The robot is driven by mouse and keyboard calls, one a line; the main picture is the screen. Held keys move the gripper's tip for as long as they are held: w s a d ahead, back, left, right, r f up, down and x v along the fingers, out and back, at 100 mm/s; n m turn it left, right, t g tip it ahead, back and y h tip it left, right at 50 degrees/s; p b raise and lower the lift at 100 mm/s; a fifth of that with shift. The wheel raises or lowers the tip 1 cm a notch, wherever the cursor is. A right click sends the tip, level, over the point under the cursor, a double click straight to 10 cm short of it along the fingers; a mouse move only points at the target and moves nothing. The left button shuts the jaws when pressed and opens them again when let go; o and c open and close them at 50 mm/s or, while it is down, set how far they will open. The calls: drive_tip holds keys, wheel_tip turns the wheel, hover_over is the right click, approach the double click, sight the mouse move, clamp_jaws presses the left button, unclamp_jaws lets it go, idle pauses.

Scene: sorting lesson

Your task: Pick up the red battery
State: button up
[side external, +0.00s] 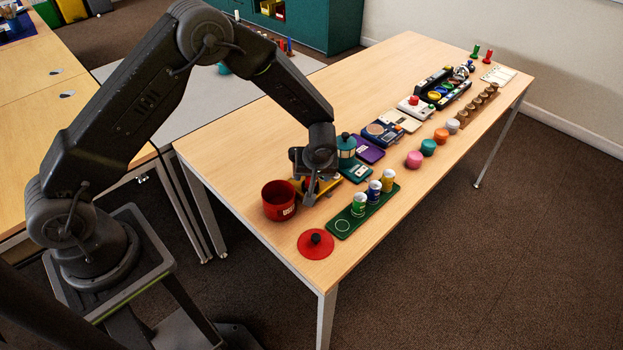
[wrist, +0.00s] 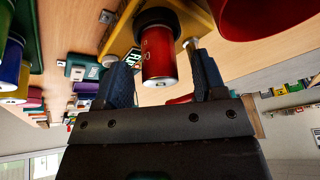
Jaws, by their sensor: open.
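The red battery (wrist: 160,58) shows in the wrist view, its upper end in a black ring on a yellow stand (wrist: 118,34). My gripper (wrist: 158,66) is open, with one finger on each side of the battery. I cannot tell whether either finger touches it. In the side view my gripper (side external: 311,192) is low over the yellow stand (side external: 331,185), and the red battery is hidden there or too small to tell.
A red pot (side external: 270,203) stands just left of my gripper, its red lid (side external: 306,247) in front. A green tray (side external: 343,226) to the right holds green, blue and yellow batteries. A teal lantern (side external: 346,147) stands close behind. Several coloured items line the table (side external: 240,140).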

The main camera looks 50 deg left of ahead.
drive_tip(key=shift+w+a+f, duration=0.1)
drive_tip(key=shift+f, duration=0.15)
drive_tip(key=shift+c, duration=0.3)
drive_tip(key=c, duration=1.1)
wheel_tip(320, 180, up, 10)
drive_tip(key=shift+r, duration=0.1)
